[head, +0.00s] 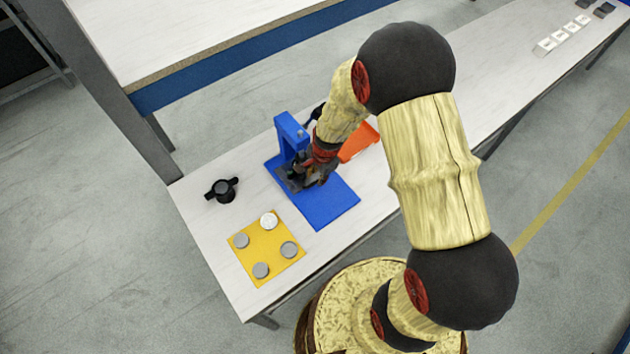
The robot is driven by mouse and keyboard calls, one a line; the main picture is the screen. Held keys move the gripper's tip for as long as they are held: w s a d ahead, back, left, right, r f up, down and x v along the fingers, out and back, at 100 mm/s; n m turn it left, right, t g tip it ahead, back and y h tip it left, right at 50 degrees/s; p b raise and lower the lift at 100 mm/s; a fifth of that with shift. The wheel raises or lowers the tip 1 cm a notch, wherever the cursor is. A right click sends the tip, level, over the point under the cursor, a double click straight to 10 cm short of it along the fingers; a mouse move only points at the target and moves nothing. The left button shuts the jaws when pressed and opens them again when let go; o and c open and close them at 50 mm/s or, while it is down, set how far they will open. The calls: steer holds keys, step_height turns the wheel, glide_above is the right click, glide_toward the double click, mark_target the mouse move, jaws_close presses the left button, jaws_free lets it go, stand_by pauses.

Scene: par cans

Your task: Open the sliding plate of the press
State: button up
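The press is a blue upright frame (291,132) on a blue base plate (325,204), standing on the white table. A dark grey part, which looks like the sliding plate (287,181), sits low at the front of the frame. My gripper (312,180) is down at the press, right beside this grey part. My wrist covers part of the press from the right. The fingertips are small and partly hidden, so I cannot tell whether they touch the plate or are open or shut.
A yellow mat (263,238) with several grey and white discs lies in front of the press. A black handled tool (223,190) stands to the left. An orange bin (358,141) is behind my wrist. Several small cards (563,36) lie at the table's far right end.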

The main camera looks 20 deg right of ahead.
mark_target(315, 183)
steer(key=shift+w+a+f+b, duration=0.1)
steer(key=shift+w+f+b, duration=0.15)
steer(key=shift+f, duration=0.8)
steer(key=shift+w+f+b, duration=0.1)
steer(key=shift+f+b, duration=0.1)
steer(key=shift+f, duration=0.8)
steer(key=shift+c, duration=0.2)
jaws_close()
